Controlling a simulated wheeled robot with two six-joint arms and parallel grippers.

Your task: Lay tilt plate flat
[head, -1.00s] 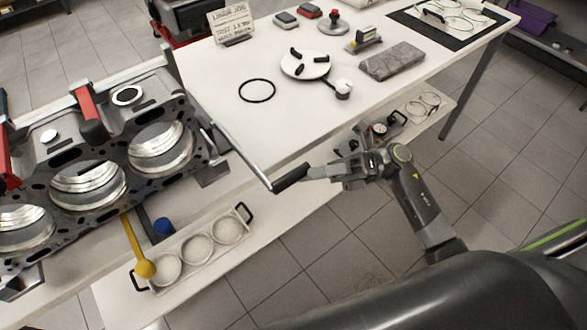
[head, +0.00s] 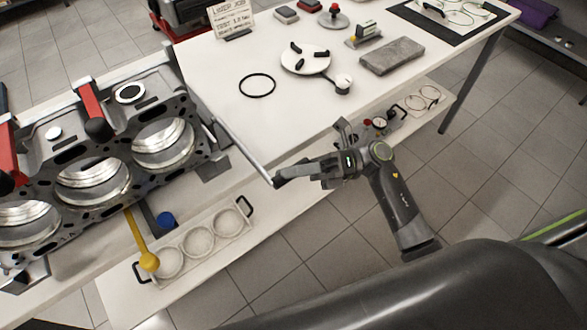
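The engine block (head: 122,172) with its round bores fills the left of the head view. The tilt plate beneath it cannot be made out clearly. A long metal crank lever (head: 238,145) runs from near the block's right side down over the table edge to a dark grip. My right gripper (head: 290,176) is at that grip, its fingers overlapping it and hiding most of it. Whether the fingers are closed on the grip cannot be made out. My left gripper is not in view.
The white table (head: 225,80) carries a black ring (head: 257,86), a round white plate (head: 305,60) and a grey slab (head: 392,58). Open floor lies below right.

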